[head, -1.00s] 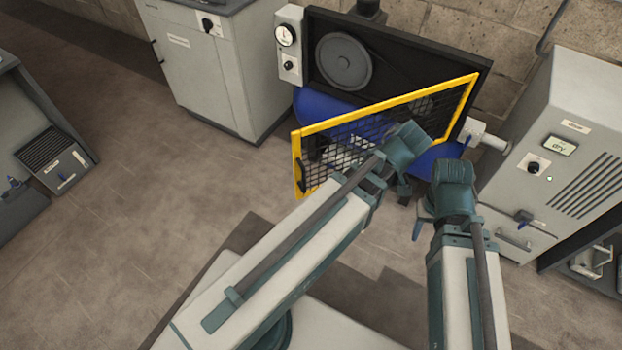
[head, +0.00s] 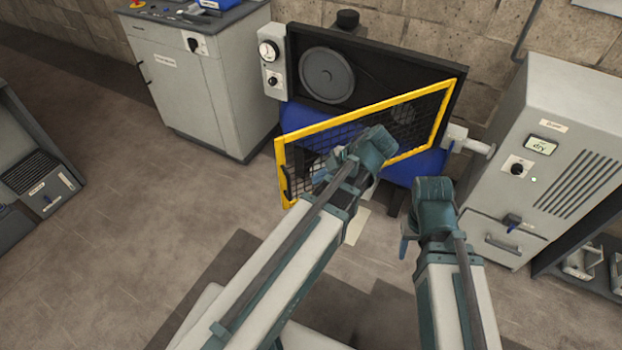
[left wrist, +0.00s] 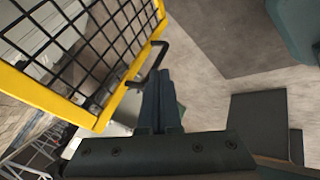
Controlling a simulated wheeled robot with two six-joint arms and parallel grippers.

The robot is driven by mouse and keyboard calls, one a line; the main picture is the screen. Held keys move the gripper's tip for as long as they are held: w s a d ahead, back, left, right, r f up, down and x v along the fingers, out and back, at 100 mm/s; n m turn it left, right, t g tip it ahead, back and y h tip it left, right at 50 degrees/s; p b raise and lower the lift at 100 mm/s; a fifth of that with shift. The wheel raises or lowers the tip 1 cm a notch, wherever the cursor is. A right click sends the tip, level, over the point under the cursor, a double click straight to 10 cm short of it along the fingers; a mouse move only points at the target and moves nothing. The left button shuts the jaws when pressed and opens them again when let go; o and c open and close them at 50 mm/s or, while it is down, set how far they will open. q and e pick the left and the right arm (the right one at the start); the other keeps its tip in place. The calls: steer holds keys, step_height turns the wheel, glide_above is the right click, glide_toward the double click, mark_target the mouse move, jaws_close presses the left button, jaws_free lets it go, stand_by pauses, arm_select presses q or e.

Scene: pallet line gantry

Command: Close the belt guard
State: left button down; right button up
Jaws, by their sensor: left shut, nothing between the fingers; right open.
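The belt guard (head: 345,118), a yellow frame with black mesh, stands swung out from the dark belt housing (head: 408,70). Its right edge is at the housing's right side; its free left edge stands away from it. A black handle (head: 286,182) is on the free edge and also shows in the left wrist view (left wrist: 150,64). My left gripper (head: 322,178) is in front of the mesh, right of the handle. In the left wrist view its fingers (left wrist: 162,85) are shut and empty, close beside the handle; contact is unclear. My right gripper (head: 406,240) hangs open, low and right of the guard.
A grey cabinet with a dial (head: 200,85) stands left of the housing. A tall grey dryer cabinet (head: 545,150) stands at the right. A grey pipe stub (head: 470,142) juts out right of the guard. The floor (head: 190,235) at the left is clear.

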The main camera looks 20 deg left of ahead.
mark_target(296, 177)
arm_select(q)
steer(key=a+f+b, duration=0.2)
steer(key=w+a+f+b, duration=0.1)
steer(key=a+f+b, duration=0.1)
steer(key=a, duration=0.1)
steer(key=w+a+f+b, duration=0.1)
steer(key=a+f+b, duration=0.1)
steer(key=f, duration=0.1)
steer(key=shift+a, duration=0.35)
steer(key=shift+w+a, duration=0.2)
steer(key=shift+a, duration=0.15)
